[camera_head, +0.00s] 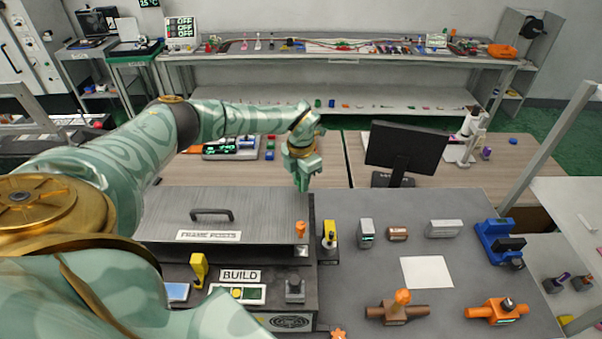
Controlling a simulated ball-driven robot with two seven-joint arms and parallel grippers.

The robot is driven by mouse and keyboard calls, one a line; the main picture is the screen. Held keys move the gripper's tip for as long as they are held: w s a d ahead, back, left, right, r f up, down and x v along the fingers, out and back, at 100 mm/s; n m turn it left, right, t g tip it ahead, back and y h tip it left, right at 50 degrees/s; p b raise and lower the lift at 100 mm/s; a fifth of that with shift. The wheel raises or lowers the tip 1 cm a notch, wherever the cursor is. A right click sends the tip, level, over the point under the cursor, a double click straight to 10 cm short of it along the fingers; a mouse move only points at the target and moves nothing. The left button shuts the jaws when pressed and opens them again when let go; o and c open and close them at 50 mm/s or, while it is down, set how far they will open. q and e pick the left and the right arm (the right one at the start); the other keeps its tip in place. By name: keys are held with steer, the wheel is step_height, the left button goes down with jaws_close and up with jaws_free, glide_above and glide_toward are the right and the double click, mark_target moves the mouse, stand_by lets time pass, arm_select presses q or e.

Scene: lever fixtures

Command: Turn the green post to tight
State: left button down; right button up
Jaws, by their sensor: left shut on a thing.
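My left gripper (302,180) reaches down at the back right corner of the grey panel labelled FRAME POSTS (170,212). It is shut on what appears to be the green post; the fingers hide most of it, and their similar green colour makes its turn position impossible to read. An orange post (301,230) stands at the panel's front right corner, in front of the gripper. My right gripper is not in view.
A black handle (212,214) rises from the panel. A yellow lever (199,268) and a BUILD label (240,276) are in front. A yellow-handled fixture (330,238) stands right of the panel. A monitor (405,150) stands behind right.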

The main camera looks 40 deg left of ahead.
arm_select(q)
steer(key=m+p, duration=0.1)
steer(key=m, duration=0.2)
steer(key=shift+w+r+m, duration=0.1)
steer(key=shift+r+m, duration=0.05)
steer(key=shift+m, duration=2.05)
steer(key=c, duration=1.3)
jaws_free()
step_height(320, 180, up, 16)
steer(key=shift+r+b, duration=0.1)
steer(key=shift+b, duration=0.25)
